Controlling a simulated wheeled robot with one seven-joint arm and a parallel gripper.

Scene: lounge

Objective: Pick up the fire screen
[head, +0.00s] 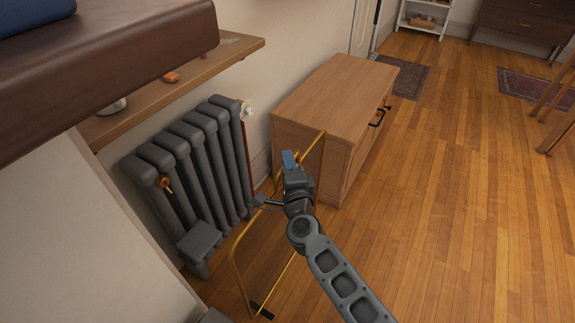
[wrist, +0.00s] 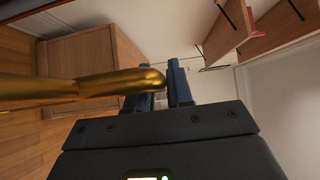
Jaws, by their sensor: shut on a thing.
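The fire screen (head: 239,275) has a thin brass frame and stands on the floor between the radiator and my arm in the head view. Its top rail slants up toward the wooden cabinet. My gripper (head: 289,161) is at this top rail, its blue-tipped fingers shut on it. In the wrist view the brass rail (wrist: 85,87) comes in from the left and ends in front of my gripper's fingers (wrist: 162,90), hiding part of one. My arm covers part of the screen in the head view.
A grey radiator (head: 190,150) stands left of the screen, under a wooden shelf (head: 180,85). A wooden cabinet (head: 335,95) with a dark handle stands just beyond my gripper. The wood floor (head: 460,200) to the right is clear.

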